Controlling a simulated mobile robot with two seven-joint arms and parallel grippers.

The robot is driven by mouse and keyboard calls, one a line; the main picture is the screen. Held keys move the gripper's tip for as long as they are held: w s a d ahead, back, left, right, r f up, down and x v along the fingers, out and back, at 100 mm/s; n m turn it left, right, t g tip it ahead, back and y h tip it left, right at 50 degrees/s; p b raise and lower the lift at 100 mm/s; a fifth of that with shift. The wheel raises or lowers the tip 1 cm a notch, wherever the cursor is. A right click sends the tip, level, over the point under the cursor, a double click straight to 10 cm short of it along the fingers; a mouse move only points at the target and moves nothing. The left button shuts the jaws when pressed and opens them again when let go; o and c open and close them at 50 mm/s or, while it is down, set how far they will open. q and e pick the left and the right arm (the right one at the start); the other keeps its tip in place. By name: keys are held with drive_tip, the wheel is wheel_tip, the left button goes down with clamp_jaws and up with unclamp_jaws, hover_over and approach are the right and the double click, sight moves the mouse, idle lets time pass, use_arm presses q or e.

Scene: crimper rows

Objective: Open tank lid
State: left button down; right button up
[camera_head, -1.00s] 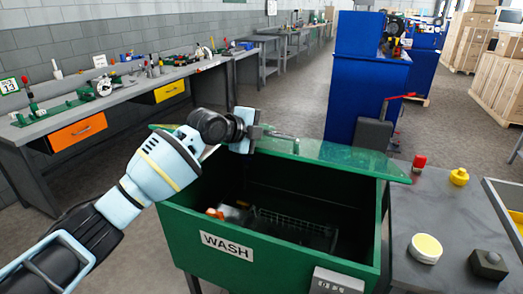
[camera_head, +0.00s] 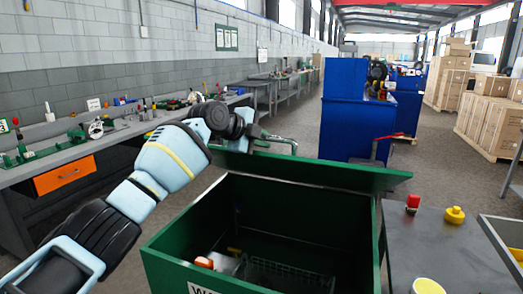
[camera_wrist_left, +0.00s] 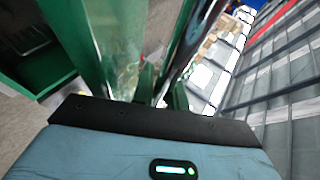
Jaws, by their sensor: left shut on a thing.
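The green wash tank (camera_head: 165,262) stands in front of me, and its dark inside shows. Its green lid (camera_head: 330,174) is raised along the far side, with its dark underside facing me. In the left wrist view the gripper fingers (camera_wrist_left: 160,88) reach in beside the glossy green lid (camera_wrist_left: 115,40). My right gripper is not in view.
A grey table (camera_head: 440,250) at right carries a red button (camera_head: 413,202) and a yellow knob (camera_head: 455,214). A blue cabinet (camera_head: 345,110) stands behind; a workbench (camera_head: 60,150) is at left.

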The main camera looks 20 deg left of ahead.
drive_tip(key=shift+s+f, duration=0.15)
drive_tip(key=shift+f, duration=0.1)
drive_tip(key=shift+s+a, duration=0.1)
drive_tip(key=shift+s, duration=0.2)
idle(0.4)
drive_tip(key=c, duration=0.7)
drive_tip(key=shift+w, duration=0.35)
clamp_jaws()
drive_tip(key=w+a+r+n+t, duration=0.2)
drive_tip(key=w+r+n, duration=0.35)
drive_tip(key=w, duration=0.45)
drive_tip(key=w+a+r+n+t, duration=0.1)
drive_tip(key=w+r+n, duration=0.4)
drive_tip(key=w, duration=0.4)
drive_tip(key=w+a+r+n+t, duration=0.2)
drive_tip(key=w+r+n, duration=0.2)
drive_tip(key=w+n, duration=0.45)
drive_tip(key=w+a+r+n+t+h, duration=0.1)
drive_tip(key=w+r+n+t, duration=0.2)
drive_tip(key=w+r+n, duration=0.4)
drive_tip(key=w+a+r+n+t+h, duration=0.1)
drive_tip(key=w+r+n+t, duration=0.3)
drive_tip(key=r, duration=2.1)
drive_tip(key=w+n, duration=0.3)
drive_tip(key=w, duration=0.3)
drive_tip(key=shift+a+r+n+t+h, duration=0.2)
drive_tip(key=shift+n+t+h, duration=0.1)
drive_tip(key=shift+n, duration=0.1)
